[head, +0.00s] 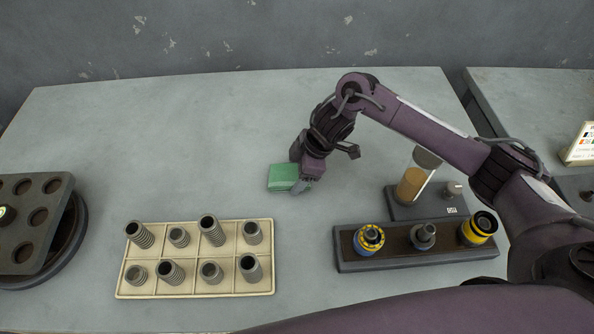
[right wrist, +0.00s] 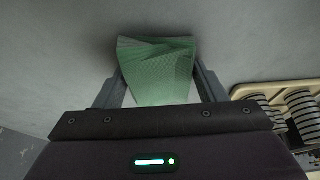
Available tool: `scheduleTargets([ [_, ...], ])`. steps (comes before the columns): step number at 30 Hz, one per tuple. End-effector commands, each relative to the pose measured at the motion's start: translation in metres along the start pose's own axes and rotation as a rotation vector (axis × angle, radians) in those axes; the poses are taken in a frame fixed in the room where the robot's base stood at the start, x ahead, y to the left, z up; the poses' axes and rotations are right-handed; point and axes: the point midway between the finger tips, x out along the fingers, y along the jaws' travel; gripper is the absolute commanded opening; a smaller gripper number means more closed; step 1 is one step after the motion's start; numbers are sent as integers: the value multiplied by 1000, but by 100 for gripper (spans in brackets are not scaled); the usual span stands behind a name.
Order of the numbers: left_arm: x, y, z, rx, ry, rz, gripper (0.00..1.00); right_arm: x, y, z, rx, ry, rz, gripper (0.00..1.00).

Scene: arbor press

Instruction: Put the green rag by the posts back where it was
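The green rag (head: 283,177) is a small folded block near the middle of the table, behind and left of the dark rack with posts (head: 345,256). My right gripper (head: 300,186) is at the rag, pointing down. In the right wrist view the rag (right wrist: 158,70) fills the space between the two fingertips (right wrist: 158,78), which meet its sides, so the gripper looks shut on it. Whether the rag's underside touches the table is hard to tell. My left gripper is not in view.
The posts carry a blue-yellow part, a grey part and a yellow-black part. An hourglass-like sand tube (head: 414,182) stands behind them. A cream tray (head: 196,225) of springs and sleeves is front left; a dark turntable with holes (head: 62,225) is far left. The table's back left is clear.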

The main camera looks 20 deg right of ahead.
Motion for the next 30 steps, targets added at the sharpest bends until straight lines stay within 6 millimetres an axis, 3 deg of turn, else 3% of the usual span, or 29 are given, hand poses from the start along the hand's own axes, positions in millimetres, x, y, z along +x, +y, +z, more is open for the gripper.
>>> scheduleTargets([
  [4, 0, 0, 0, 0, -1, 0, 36, 0, 0, 0, 0, 0, 0, 83],
  [16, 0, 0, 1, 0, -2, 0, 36, -10, 1, -1, 1, 0, 2, 83],
  [24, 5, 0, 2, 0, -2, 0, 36, -65, 2, -1, -2, 0, 5, 83],
  [30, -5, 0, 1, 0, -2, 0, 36, -106, 2, -2, -1, -2, 5, 83],
])
